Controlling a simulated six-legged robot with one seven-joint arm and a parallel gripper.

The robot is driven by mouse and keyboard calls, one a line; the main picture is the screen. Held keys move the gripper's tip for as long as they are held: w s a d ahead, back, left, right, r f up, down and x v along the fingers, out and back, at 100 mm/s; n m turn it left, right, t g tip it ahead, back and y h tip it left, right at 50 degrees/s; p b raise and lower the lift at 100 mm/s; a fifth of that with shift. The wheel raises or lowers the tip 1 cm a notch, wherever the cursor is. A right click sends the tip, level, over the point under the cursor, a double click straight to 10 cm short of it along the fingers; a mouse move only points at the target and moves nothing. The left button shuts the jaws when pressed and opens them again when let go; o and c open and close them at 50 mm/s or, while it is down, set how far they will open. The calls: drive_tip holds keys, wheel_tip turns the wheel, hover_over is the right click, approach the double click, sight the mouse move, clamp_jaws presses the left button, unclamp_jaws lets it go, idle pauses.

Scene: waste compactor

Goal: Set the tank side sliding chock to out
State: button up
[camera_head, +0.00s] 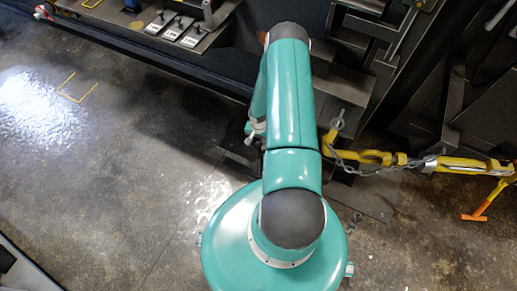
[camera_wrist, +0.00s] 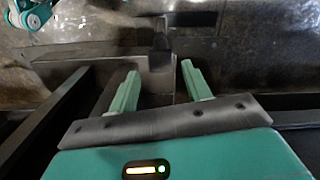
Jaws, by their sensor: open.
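My gripper (camera_wrist: 160,78) is open, with its two pale green fingers spread apart in the wrist view. Between and beyond the fingertips is a grey metal block (camera_wrist: 156,88), with a dark upright piece (camera_wrist: 161,42) just past it. This may be the sliding chock, but I cannot tell for certain, nor whether it stands in or out. Nothing is clearly held, and I cannot tell if a finger touches the block. In the head view my arm hides the gripper and much of the area by the machine.
Dark machine framework (camera_head: 400,70) fills the upper right. Labelled levers (camera_head: 175,28) stand upper left. The floor (camera_head: 90,170) at left is clear.

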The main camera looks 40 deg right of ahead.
sight(258, 149)
wheel_tip(258, 149, down, 9)
drive_tip(key=shift+f, duration=0.15)
idle(0.4)
clamp_jaws()
